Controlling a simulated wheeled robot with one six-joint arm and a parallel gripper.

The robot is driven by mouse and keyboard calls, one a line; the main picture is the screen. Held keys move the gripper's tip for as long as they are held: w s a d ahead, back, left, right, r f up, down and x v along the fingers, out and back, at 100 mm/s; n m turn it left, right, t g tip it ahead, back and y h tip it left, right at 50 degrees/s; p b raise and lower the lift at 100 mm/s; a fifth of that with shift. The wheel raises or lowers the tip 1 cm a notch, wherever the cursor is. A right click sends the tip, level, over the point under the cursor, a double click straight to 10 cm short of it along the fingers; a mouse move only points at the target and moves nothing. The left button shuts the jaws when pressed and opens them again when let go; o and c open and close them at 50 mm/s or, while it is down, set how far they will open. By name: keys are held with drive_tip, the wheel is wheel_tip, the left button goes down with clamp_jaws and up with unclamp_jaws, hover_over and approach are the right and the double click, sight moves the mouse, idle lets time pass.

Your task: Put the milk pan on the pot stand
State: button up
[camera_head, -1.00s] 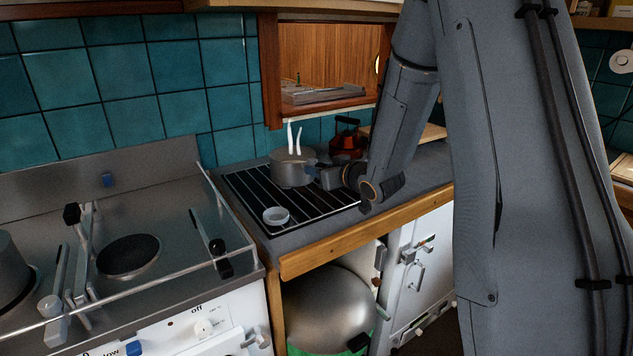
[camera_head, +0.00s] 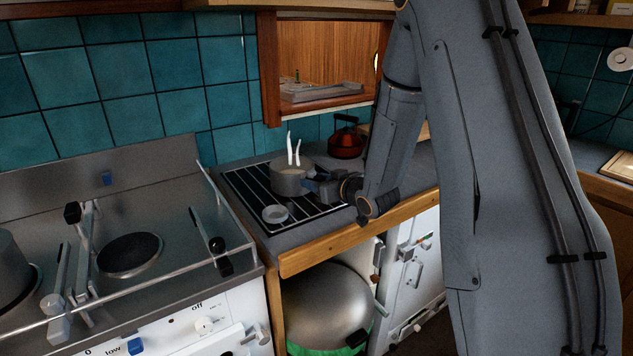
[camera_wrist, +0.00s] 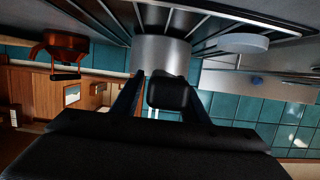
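The milk pan (camera_head: 288,181) is a small grey metal pan with two white upright pieces rising at it. It is over the dark barred panel (camera_head: 244,185) on the counter; I cannot tell whether it touches the panel. In the wrist view the pan (camera_wrist: 161,52) appears upside down, beyond my fingers. My gripper (camera_wrist: 165,95) is around its dark handle (camera_wrist: 170,92) and appears shut on it. A small pale round piece (camera_head: 275,214), possibly the pot stand, lies on the panel in front of the pan, apart from it.
A red-brown kettle (camera_head: 346,142) stands behind the pan to the right. A stove (camera_head: 170,280) with a rail is at the left. Wooden trim (camera_head: 310,255) edges the counter. A tiled wall and a wood-framed opening (camera_head: 320,60) are behind.

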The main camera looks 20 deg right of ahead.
drive_tip(key=shift+r, duration=0.1)
drive_tip(key=shift+s+d+r, duration=0.1)
drive_tip(key=shift+s, duration=0.05)
drive_tip(key=b+v, duration=0.2)
drive_tip(key=v, duration=0.9)
drive_tip(key=shift+s, duration=0.3)
